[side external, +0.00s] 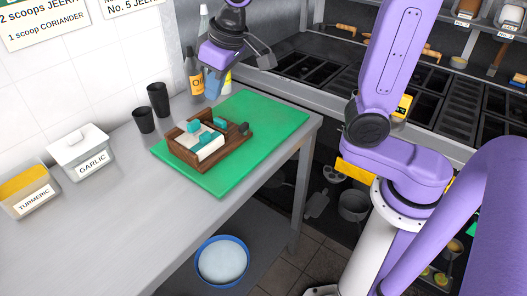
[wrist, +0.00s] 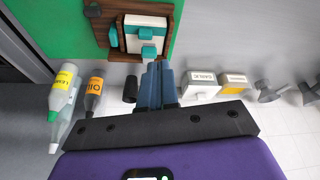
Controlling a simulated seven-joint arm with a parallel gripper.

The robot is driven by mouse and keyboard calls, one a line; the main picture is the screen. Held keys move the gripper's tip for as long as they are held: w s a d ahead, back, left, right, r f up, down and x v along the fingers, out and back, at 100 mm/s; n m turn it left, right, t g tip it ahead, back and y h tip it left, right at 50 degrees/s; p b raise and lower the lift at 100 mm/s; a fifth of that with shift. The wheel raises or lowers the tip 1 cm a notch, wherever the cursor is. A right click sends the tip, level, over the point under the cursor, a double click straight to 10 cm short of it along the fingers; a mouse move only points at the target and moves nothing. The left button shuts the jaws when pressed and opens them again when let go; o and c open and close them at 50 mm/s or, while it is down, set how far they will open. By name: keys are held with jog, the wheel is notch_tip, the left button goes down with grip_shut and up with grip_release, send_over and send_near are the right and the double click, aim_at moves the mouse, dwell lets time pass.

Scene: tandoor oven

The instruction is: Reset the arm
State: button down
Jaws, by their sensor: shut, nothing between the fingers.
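In the wrist view the closed fingers (wrist: 158,72) point towards a wooden box. The fingertips overlap the near edge of the box in that view, but the side external view shows them apart from it.
The wooden box (side external: 178,152) with white and teal parts sits on the green board (side external: 215,180). Two black cups (side external: 143,121), a garlic container (side external: 80,158) and a turmeric container (side external: 28,194) stand on the counter. Bottles (side external: 194,75) stand behind my gripper.

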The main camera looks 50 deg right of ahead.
jog(key=s+d+f+n+g, duration=0.1)
jog(key=s+d+f+n, duration=0.2)
jog(key=s, duration=0.5)
jog(key=s+d+f+n+g, duration=0.1)
jog(key=s+d+f+n, duration=0.1)
jog(key=s, duration=0.6)
jog(key=s+d+f+n+g, duration=0.1)
jog(key=s+d+f+n, duration=0.2)
jog(key=s, duration=0.5)
jog(key=shift+s+d+f+n+g, duration=0.2)
jog(key=shift+d+f+n+g, duration=0.2)
jog(key=shift+n, duration=0.3)
dwell(0.7)
